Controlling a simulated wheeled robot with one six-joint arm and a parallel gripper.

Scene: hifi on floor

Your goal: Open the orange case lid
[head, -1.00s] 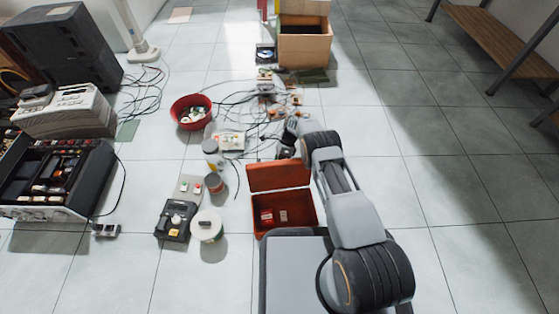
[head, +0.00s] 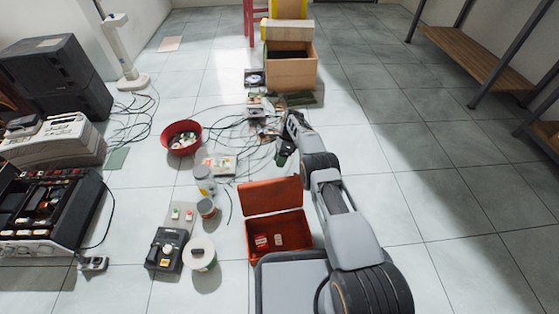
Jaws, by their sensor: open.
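The orange case (head: 277,239) sits on the floor just in front of my base. Its lid (head: 271,196) stands raised at the far side, tilted up and back, so the inside shows. Two small red-and-white items (head: 268,240) lie inside it. My gripper (head: 287,150) is beyond the lid, low over the floor, apart from the case. It is open, and I see nothing held in it. My arm runs along the right side of the case and hides a little of its right edge.
Left of the case are a white roll (head: 199,253), a black device (head: 167,249), a can (head: 206,208) and a jar (head: 204,180). Cables and a red bowl (head: 182,137) lie beyond. A wooden box (head: 290,72) stands at the back. The floor to the right is clear.

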